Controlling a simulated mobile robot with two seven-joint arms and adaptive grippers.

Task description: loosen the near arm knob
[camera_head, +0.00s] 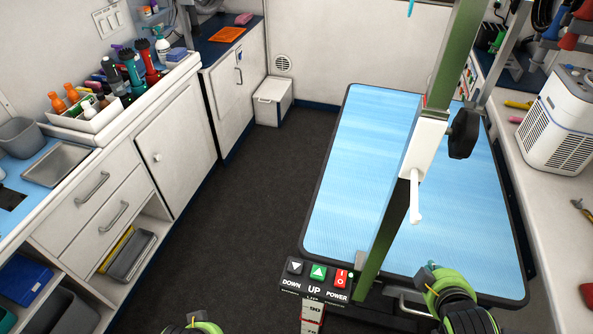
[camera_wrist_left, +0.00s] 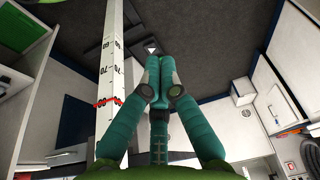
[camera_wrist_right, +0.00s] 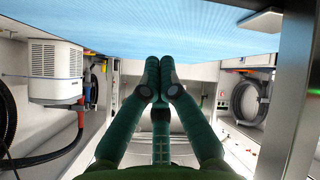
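The grooming table (camera_head: 352,140) has a blue top. A green post (camera_head: 375,250) rises at its near edge and carries a white bracket (camera_head: 423,145). A black knob (camera_head: 463,133) sits on the bracket's right side, and a white lever (camera_head: 415,200) hangs below it. My right gripper (camera_head: 432,268) is low at the table's near edge, below and apart from the knob. Its fingertips meet with nothing between them in the right wrist view (camera_wrist_right: 160,75). My left gripper (camera_head: 192,325) is barely visible at the bottom edge. Its fingers are together and empty in the left wrist view (camera_wrist_left: 159,75).
A control panel (camera_head: 316,283) with DOWN, UP and POWER buttons is at the table's near left corner. A height scale (camera_wrist_left: 108,90) stands beside my left gripper. A white dryer (camera_head: 560,120) stands on the right counter. The dark floor (camera_head: 240,200) left of the table is clear.

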